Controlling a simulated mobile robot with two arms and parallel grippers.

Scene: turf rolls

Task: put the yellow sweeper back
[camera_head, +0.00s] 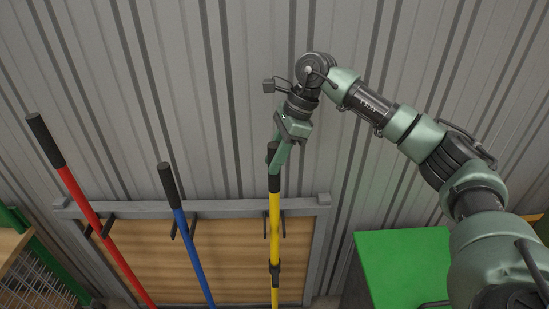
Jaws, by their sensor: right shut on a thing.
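The yellow sweeper (274,219) shows as an upright yellow pole with a black grip at its top and a dark collar lower down; its lower end is out of view. My right gripper (281,157) is shut on the black grip near the top of the pole. The pole is at the right part of a wooden rack board (240,255), between a pair of dark prongs (283,226); I cannot tell whether it touches them. My left gripper is not in view.
A blue-handled tool (187,235) and a red-handled tool (95,222) stand at prongs left of the yellow pole. A green surface (405,265) is at the lower right. A wire-mesh unit (40,275) is at the lower left. A grey corrugated wall (180,90) stands behind.

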